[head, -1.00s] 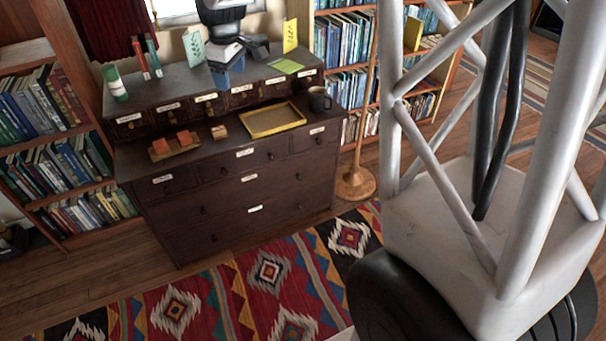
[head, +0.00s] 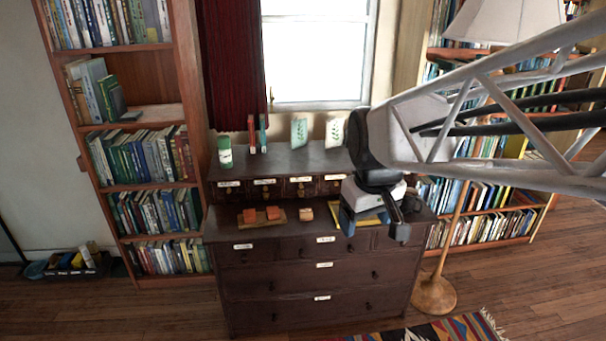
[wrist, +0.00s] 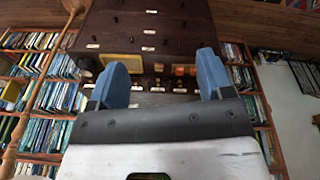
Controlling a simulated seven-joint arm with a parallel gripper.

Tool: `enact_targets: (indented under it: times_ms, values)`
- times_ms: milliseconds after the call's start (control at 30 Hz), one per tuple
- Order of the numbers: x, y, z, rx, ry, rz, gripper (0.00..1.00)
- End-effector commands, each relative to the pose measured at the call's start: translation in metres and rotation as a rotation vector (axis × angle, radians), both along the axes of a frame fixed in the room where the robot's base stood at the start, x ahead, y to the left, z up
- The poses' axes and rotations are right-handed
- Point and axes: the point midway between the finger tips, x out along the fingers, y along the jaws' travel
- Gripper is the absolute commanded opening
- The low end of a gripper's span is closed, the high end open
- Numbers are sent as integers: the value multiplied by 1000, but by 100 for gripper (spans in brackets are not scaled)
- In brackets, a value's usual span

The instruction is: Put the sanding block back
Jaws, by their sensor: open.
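A small tan block (head: 306,214), which looks like the sanding block, sits alone on the dark dresser top (head: 325,228). To its left, a wooden holder (head: 262,222) carries two orange blocks (head: 273,213). My gripper (wrist: 160,58) is open with nothing between its blue fingers. In the head view it appears right of the tan block, in front of a yellow-rimmed tray (head: 372,218) that it partly hides. In the wrist view the dresser appears upside down, with the yellow tray (wrist: 122,63) near the left finger and the small blocks (wrist: 185,70) between the fingers, apart from them.
A raised row of small labelled drawers (head: 265,188) backs the dresser. A green-white can (head: 225,152), red and teal upright items (head: 257,133) and cards (head: 299,132) stand on it. Bookcases flank the dresser. A floor lamp base (head: 434,295) stands at right.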

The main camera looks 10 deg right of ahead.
Motion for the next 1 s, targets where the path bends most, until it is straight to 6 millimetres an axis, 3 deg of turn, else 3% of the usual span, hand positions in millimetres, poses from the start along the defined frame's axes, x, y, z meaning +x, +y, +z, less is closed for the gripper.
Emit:
enact_targets:
  times_ms: [300, 500, 700, 1000]
  values:
    - [-81, -1, -18, 32, -28, -161, 74]
    - [-116, -1, -30, 48, -39, -238, 74]
    - [-130, -1, -36, 55, -43, -270, 74]
    - [-131, -1, -37, 55, -43, -273, 74]
